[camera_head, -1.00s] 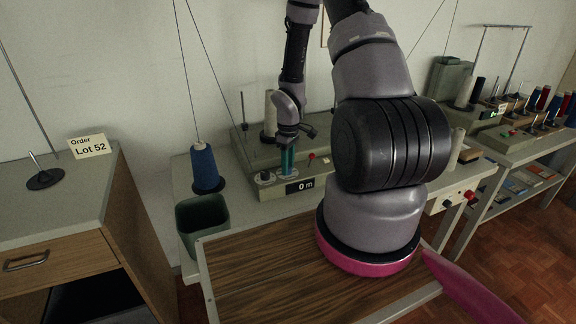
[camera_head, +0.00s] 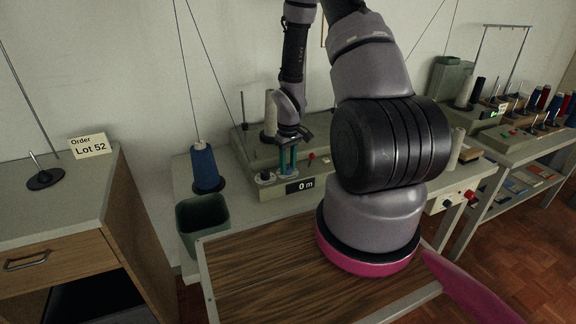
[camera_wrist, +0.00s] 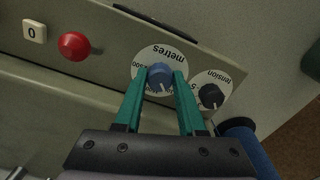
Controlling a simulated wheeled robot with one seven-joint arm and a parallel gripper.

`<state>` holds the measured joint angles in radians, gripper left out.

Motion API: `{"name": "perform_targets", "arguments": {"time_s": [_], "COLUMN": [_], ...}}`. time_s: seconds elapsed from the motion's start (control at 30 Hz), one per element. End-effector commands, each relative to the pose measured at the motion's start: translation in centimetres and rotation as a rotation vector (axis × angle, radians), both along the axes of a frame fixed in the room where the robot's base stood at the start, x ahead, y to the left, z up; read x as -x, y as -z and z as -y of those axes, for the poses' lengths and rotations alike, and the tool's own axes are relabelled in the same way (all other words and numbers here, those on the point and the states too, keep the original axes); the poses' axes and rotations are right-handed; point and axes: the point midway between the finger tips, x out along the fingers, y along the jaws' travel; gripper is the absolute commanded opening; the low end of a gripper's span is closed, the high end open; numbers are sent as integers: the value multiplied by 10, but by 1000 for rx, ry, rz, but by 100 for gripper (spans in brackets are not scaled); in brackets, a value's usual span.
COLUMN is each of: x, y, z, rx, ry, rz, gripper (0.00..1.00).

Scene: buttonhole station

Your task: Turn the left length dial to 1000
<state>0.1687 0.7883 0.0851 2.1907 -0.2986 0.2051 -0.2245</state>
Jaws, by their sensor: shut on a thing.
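The length dial is a blue knob (camera_wrist: 160,77) on a round white scale marked "metres" (camera_wrist: 163,53) in the wrist view. A "500" shows at the scale's left; the scale's lower part is hidden between and behind my fingers. A pale pointer line on the knob faces down the picture, towards my gripper's palm. My gripper (camera_wrist: 157,82) is shut on the knob, one teal finger on each side.
A black "tension" knob (camera_wrist: 211,96) sits close beside the right finger in the wrist view. A blue thread cone (camera_head: 204,168) and green bin (camera_head: 203,226) stand left of the winder.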

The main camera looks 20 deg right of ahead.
Motion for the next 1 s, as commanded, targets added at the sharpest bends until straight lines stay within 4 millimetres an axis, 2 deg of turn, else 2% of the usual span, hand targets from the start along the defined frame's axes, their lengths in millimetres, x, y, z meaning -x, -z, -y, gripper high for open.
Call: {"name": "perform_targets", "arguments": {"time_s": [0.1, 0.13, 0.17, 0.2, 0.57, 0.67, 1.0], "x": [-1, -1, -1, -1, -1, -2, -2], "y": [0, 0, 0, 0, -4, -16, -83], "z": [0, 0, 0, 0, 0, 1, 2], "rx": [0, 0, 0, 0, 0, 1, 1], "ry": [-1, -1, -1, -1, -2, -1, 0], "rz": [1, 1, 1, 1, 2, 4, 4], "gripper": [0, 51, 62, 69, 69, 69, 69]}}
